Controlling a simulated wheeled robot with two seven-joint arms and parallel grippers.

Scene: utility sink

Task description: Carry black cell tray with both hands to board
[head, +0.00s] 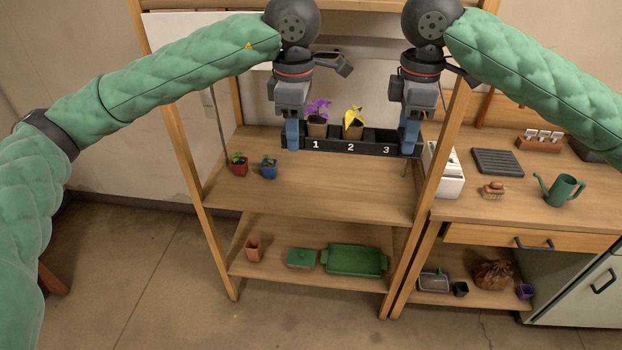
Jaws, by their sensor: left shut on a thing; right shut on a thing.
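The black cell tray (330,148) is at the back of the wooden rack's upper shelf, with white numbers 1, 2 and 3 on its front. A pot with a purple plant (317,122) stands in cell 1 and a pot with a yellow plant (353,123) in cell 2; cell 3 looks empty. My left gripper (292,142) is shut on the tray's left end. My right gripper (410,142) is shut on its right end. Whether the tray touches the shelf is hard to tell. I cannot make out which surface is the board.
Small red (239,168) and blue (269,171) plant pots stand on the upper shelf at left; its front is clear. The rack's right post (441,150) rises beside the tray. The right bench holds a white box (447,180), a dark ridged tray (497,161), a brush (493,190) and a watering can (562,190).

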